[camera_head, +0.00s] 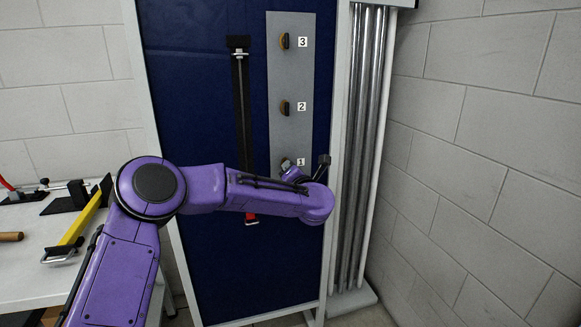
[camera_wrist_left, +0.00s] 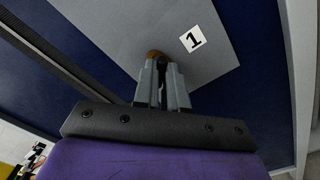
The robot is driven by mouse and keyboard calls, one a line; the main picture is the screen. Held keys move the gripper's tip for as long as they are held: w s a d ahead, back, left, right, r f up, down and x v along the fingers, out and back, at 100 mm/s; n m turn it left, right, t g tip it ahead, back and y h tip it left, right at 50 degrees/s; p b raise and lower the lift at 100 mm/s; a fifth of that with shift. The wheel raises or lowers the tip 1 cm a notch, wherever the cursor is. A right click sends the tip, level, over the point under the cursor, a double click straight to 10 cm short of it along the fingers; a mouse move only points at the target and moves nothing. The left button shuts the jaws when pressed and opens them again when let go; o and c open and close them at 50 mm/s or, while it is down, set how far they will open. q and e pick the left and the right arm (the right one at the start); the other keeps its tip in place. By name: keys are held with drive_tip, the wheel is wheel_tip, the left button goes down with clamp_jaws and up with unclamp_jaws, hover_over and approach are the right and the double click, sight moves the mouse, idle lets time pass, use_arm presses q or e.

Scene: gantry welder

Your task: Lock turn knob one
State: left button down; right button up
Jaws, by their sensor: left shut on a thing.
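Three turn knobs sit in a column on a grey plate (camera_head: 291,75) on the dark blue panel. Knob three (camera_head: 284,41) is at the top, knob two (camera_head: 285,107) in the middle, and both stand upright. Knob one is at the bottom beside the label "1" (camera_head: 301,162), mostly hidden by my left gripper (camera_head: 287,165). In the left wrist view my left gripper (camera_wrist_left: 162,75) is shut on knob one (camera_wrist_left: 154,54), of which only a brownish-orange edge shows. Its exact angle is hidden. My right gripper is out of view.
A black vertical rail with a handle (camera_head: 240,90) is left of the plate, with a red part (camera_head: 251,219) at its lower end. Metal pipes (camera_head: 362,140) stand at the right. A white table (camera_head: 25,262) with tools is at the left.

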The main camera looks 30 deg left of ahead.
use_arm(q)
drive_tip(key=shift+f+m+p, duration=0.15)
drive_tip(key=shift+m+p, duration=2.1)
drive_tip(key=shift+m, duration=1.85)
drive_tip(key=c, duration=1.2)
unclamp_jaws()
drive_tip(key=b+v, duration=0.1)
drive_tip(key=v, duration=0.9)
drive_tip(key=shift+s+d+b, duration=0.15)
drive_tip(key=shift+d+b, duration=0.15)
drive_tip(key=shift+b, duration=0.1)
